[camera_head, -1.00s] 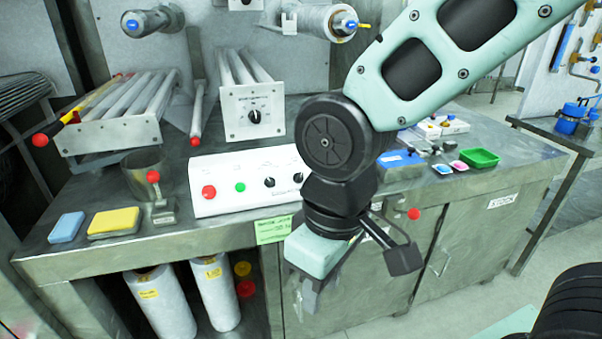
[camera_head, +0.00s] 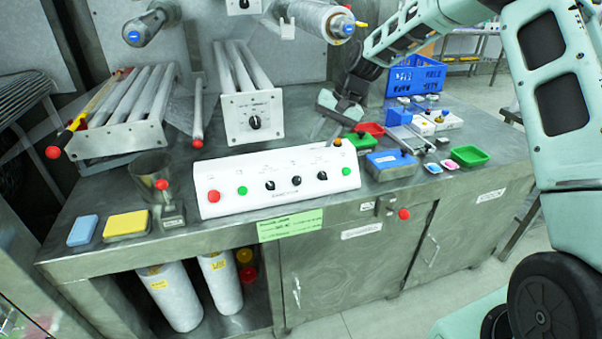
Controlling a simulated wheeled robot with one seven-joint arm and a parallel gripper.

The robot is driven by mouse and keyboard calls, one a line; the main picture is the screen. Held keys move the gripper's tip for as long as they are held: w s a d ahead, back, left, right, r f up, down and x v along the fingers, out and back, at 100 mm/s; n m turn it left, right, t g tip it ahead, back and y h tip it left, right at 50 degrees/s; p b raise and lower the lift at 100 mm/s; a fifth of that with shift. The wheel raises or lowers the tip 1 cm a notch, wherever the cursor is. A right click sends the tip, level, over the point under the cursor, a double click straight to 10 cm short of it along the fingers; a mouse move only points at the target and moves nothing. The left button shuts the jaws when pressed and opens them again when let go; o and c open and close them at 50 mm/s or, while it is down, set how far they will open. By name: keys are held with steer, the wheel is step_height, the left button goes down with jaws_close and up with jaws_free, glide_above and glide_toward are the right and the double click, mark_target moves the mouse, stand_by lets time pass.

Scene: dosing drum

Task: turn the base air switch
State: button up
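A white control box (camera_head: 280,205) stands on the steel bench. Its sloped front carries a red button (camera_head: 213,196), a green button (camera_head: 242,190), black knobs (camera_head: 269,185), (camera_head: 295,181), (camera_head: 322,175) and a second green button (camera_head: 346,171). The labels are too small to read, so I cannot tell which control is the base air switch. Another black knob (camera_head: 254,123) sits on the square plate of the roller unit behind the box. My gripper (camera_head: 327,130) is above and behind the box's right part, pointing down, apart from the knobs. Its finger gap is unclear.
Roller racks (camera_head: 118,140) stand behind.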

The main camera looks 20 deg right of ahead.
mark_target(300, 176)
steer(key=p+x, duration=0.3)
steer(key=x, duration=1.2)
steer(key=shift+a, duration=0.1)
steer(key=c, duration=0.6)
